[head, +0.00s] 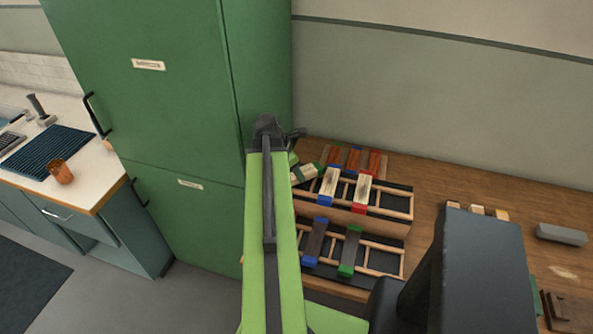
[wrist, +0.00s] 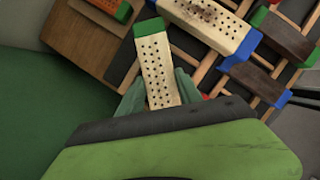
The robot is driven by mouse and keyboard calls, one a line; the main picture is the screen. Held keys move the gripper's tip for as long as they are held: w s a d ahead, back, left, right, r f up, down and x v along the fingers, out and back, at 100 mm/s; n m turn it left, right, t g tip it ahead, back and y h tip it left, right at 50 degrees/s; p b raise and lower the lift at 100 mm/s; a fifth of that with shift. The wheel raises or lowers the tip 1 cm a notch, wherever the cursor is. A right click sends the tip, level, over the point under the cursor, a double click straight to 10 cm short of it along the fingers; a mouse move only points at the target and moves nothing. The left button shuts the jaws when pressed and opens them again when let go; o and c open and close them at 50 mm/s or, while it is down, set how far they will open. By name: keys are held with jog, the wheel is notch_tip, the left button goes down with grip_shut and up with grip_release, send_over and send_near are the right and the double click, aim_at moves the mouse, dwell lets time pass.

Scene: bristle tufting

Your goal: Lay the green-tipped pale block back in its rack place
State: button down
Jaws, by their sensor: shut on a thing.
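The green-tipped pale block (wrist: 157,70) is between the fingers of my gripper (wrist: 160,92), its dotted face showing and its green end (wrist: 148,27) pointing away from the gripper. In the head view this pale block (head: 305,173) shows at the left end of the upper rack (head: 391,205), slanted, left of the blue-tipped pale block. My gripper is shut on it; my arm partly hides the fingers in the head view. In the wrist view the block is beside the rack rails (wrist: 185,45). I cannot tell whether it touches the rack.
A blue-tipped pale block (head: 329,184) and red-tipped pale block (head: 362,190) lie on the upper rack. The lower rack (head: 379,259) holds blue-tipped and green-tipped dark blocks (head: 349,250). Reddish blocks (head: 353,160) lie behind. A green cabinet (head: 190,90) stands close at left.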

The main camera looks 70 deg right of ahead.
jog(key=shift+f, duration=0.3)
jog(key=c, duration=0.7)
grip_release()
jog(key=shift+r, duration=0.15)
jog(key=p+v, duration=1.5)
jog(key=v, duration=0.2)
jog(key=shift+a+r+p, duration=0.1)
jog(key=shift+a+p, duration=0.1)
jog(key=shift+p, duration=0.2)
